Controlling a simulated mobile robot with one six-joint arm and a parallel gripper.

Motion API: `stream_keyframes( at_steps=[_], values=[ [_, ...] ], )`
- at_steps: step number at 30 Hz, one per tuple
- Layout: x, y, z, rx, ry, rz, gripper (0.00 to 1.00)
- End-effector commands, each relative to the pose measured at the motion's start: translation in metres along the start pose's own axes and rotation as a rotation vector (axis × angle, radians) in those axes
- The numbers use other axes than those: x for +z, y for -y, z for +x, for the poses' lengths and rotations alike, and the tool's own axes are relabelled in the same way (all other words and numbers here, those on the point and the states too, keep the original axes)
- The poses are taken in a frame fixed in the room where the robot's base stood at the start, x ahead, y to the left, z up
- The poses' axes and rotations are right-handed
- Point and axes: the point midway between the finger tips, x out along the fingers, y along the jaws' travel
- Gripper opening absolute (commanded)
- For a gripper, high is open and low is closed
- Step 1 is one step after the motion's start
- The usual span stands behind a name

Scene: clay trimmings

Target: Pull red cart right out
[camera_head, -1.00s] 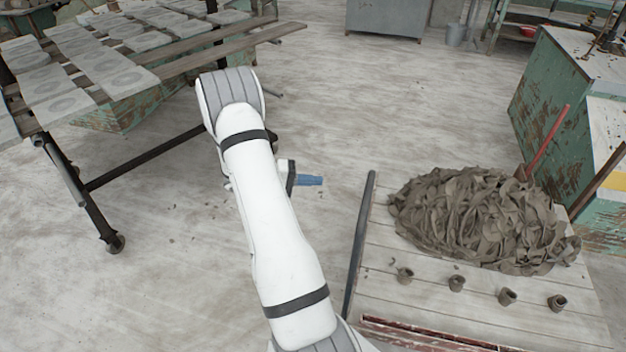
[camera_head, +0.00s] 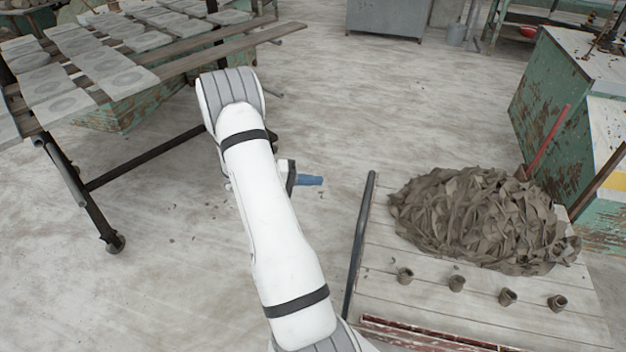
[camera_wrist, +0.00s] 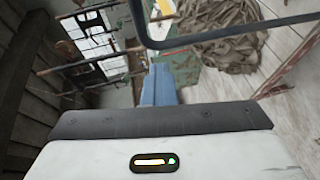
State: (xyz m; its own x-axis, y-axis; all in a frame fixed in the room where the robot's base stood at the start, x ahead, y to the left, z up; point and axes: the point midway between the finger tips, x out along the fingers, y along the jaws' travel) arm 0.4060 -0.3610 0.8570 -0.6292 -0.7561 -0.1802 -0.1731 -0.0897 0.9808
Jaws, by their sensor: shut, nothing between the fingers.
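The red cart (camera_head: 376,285) is a low plank bed with a worn red front edge, cut off at the bottom right of the head view. Its dark handle bar (camera_head: 359,240) runs along its left side. A heap of grey-brown clay trimmings (camera_head: 480,220) lies on the bed. My gripper (camera_head: 316,181) has blue fingers, is shut and empty, and hangs left of the handle, apart from it. In the wrist view the blue fingers (camera_wrist: 158,85) point towards the dark handle bar (camera_wrist: 225,34), which crosses the upper part of the picture, with the heap (camera_wrist: 220,22) beyond.
Several small clay pots (camera_head: 456,283) stand along the cart's front. A black-legged rack with boards of tiles (camera_head: 75,75) stands at the left. A chipped green cabinet (camera_head: 545,95) is at the right, with a red pole (camera_head: 547,140). The middle floor is clear.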

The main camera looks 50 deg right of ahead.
Motion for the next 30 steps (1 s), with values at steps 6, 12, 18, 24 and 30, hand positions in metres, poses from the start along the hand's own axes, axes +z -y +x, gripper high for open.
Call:
stream_keyframes(
  at_steps=[6,12,18,24,30],
  values=[
    [0.000,0.000,0.000,0.000,0.000,0.000,0.14],
    [0.000,0.000,0.000,0.000,0.000,0.000,0.31],
    [0.000,0.000,0.000,0.000,0.000,0.000,0.41],
    [0.000,0.000,-0.002,0.000,-0.001,0.000,0.41],
    [-0.001,0.002,-0.029,-0.001,-0.005,0.002,0.41]
  ],
)
